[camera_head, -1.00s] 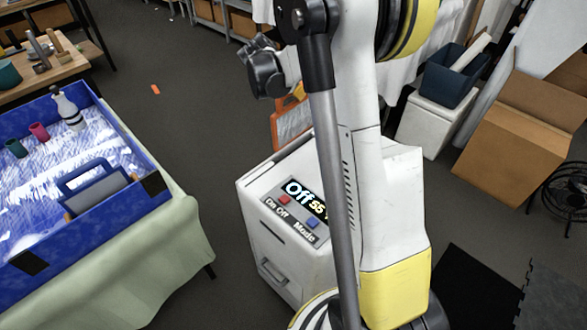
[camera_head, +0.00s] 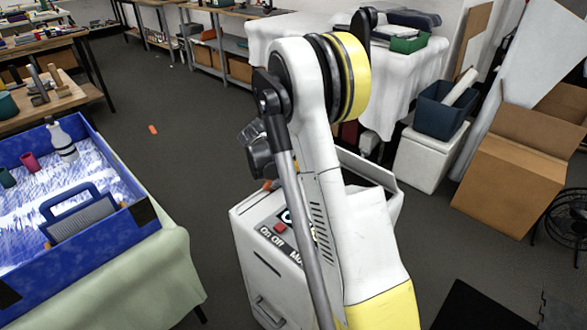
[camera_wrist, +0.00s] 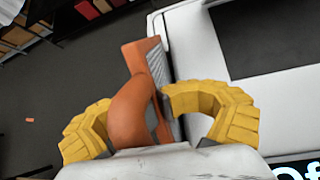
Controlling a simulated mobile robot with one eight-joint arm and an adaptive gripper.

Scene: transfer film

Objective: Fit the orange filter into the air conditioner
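The air conditioner (camera_head: 250,222) is a white box with a control panel, partly hidden behind my arm in the head view. Its white top (camera_wrist: 200,50) and a dark rectangular opening fill the right of the wrist view. The orange filter (camera_wrist: 136,108) has an orange handle and frame with a grey mesh, seen nearly edge-on beside the air conditioner's left edge. I cannot tell whether they touch. My gripper (camera_wrist: 137,112) has yellow fingers closed around both sides of the handle. In the head view only a bit of orange (camera_head: 268,185) shows below my gripper.
A blue tray (camera_head: 140,212) on a cloth-covered table stands at the left. A cardboard box (camera_head: 505,185) and a white box with a blue bin (camera_head: 440,112) stand at the right. Grey floor lies open behind the left table.

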